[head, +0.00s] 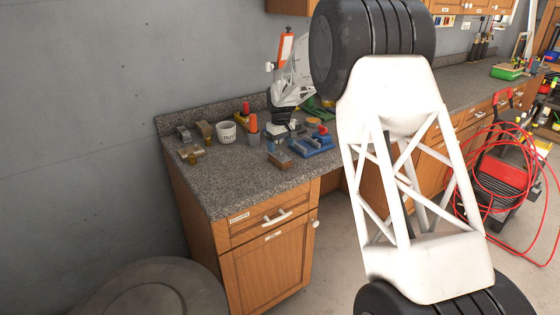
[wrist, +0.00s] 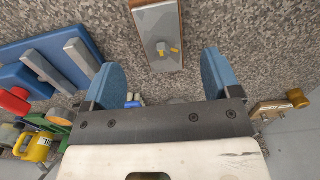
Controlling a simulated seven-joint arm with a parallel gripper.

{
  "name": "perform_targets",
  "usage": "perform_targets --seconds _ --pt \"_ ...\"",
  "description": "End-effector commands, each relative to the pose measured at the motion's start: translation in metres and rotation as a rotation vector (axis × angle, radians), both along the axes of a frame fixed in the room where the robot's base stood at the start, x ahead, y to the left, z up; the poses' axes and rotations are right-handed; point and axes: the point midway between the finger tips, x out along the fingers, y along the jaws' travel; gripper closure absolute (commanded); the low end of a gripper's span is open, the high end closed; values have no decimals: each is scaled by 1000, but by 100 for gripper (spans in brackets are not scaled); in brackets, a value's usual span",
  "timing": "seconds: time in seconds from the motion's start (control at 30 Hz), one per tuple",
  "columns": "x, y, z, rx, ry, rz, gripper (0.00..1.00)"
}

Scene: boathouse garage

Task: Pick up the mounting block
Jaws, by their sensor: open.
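The likely mounting block is a small wooden block with a grey top plate and yellow bits (wrist: 152,20). In the head view the block (head: 281,160) shows as a small brown piece near the counter's front, just below my gripper (head: 277,143). In the wrist view my gripper (wrist: 160,76) is open and empty, its two blue fingers apart on either side of the block's near end. I cannot tell the exact height gap.
A blue vise (head: 318,148) stands close on the right of the block; it shows at left in the wrist view (wrist: 35,70). A white cup (head: 226,132) and several small tools stand behind and left. The counter front (head: 225,185) is clear.

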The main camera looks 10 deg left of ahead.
Motion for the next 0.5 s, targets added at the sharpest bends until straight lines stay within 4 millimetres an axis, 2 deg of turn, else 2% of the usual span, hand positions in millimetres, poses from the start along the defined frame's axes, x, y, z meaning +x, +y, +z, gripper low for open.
perform_targets --seconds 0.3,0.5 --pt "0 3 -35 0 1 0 17" --pt "0 3 -44 0 0 0 17"
